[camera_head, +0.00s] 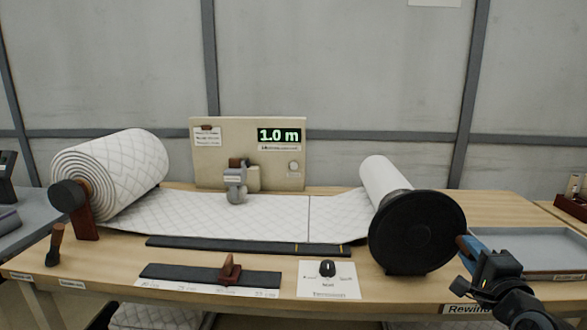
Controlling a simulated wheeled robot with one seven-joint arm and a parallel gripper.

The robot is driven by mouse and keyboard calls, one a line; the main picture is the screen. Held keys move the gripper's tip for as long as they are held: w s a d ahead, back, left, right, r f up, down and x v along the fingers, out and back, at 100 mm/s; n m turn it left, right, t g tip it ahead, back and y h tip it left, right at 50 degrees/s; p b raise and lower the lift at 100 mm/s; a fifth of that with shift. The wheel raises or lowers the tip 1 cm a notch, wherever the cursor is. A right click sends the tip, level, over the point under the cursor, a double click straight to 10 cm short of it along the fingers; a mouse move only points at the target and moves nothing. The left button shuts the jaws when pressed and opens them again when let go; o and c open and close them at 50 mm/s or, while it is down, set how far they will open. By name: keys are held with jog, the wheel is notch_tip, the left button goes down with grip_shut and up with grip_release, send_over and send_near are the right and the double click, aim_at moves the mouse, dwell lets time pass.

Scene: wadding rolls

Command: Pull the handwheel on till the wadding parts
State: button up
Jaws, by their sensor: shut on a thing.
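The handwheel (415,231) is a large black disc at the right end of the rewind roll (384,178). White quilted wadding (240,214) runs flat from the big supply roll (135,170) at left to the rewind roll. A thin dark line crosses the wadding right of centre; I cannot tell whether it is a seam or a gap. The fingertips and exact grip are partly hidden.
A measuring panel (248,155) reading 1.0 m stands behind the wadding. A black scale bar (210,276) with a brown slider, and a selector card (328,285) with a black knob, lie in front. A grey tray (530,240) is right of the wheel, near my arm.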

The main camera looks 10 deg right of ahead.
jog(key=shift+f, duration=0.25)
jog(key=shift+a+f+b, duration=0.15)
jog(key=shift+f+b, duration=0.35)
jog(key=shift+f, duration=0.35)
jog(key=shift+f, duration=0.15)
jog(key=shift+w+a+f+b, duration=0.15)
jog(key=shift+a+f+b, duration=0.2)
jog(key=shift+f, duration=0.35)
jog(key=o, duration=1)
jog(key=shift+r, duration=0.1)
